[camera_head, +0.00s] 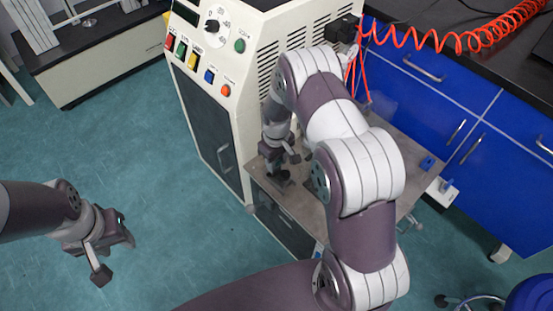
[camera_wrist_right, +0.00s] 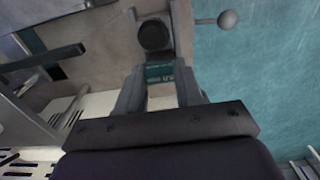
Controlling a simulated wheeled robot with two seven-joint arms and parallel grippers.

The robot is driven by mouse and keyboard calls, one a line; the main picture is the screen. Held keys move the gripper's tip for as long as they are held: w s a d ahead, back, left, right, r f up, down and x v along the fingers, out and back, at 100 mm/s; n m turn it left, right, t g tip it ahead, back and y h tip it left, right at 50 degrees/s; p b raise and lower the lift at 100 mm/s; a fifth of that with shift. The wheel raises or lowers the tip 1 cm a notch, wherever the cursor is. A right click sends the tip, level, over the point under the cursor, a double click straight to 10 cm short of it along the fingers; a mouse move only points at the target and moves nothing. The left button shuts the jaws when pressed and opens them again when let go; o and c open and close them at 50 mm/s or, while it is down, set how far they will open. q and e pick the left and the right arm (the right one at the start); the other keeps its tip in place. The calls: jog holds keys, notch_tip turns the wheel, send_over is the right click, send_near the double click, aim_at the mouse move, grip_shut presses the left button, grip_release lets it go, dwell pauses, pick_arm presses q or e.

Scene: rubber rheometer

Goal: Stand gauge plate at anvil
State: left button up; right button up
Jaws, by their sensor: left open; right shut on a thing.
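My right gripper (camera_head: 275,165) is low over the grey bench top beside the tall rheometer cabinet. In the right wrist view the right gripper (camera_wrist_right: 160,78) is shut on a small dark teal plate with pale lettering, the gauge plate (camera_wrist_right: 160,71). A dark round piece, perhaps the anvil (camera_wrist_right: 154,35), lies just beyond the plate. I cannot tell whether the plate touches it or the surface. In the head view the plate cannot be made out at the gripper. My left gripper (camera_head: 113,254) is open and empty over the floor at the left.
The rheometer cabinet (camera_head: 215,90) with coloured buttons stands behind my right gripper. The bench top (camera_head: 405,150) has a small blue item (camera_head: 427,163) at its right. Blue drawers (camera_head: 430,100) and a coiled orange hose (camera_head: 450,42) are at the right. Open floor lies at the left.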

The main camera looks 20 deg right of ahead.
jog(key=shift+f+b, duration=0.5)
jog(key=shift+f, duration=0.5)
jog(key=o, duration=1)
jog(key=shift+c, duration=0.2)
notch_tip(320, 180, up, 13)
jog(key=p, duration=0.3)
jog(key=shift+f+p, duration=0.15)
jog(key=shift+p, duration=0.15)
